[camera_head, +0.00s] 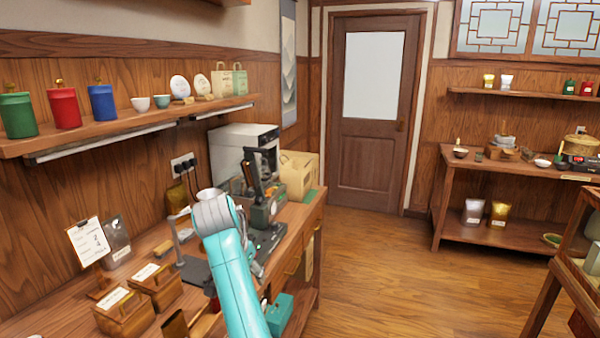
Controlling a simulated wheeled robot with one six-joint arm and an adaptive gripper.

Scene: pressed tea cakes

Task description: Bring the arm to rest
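My teal arm (235,280) rises from the bottom edge, over the front of the wooden counter. Its bent grey-white joint (212,207) is at the top.
A dark press-like machine (262,205) stands on the counter (150,243) just right of the arm. Two labelled wooden boxes (123,312) lie at left. A shelf (130,122) with canisters runs above. Open floor (400,270) lies to the right, before a door (372,120).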

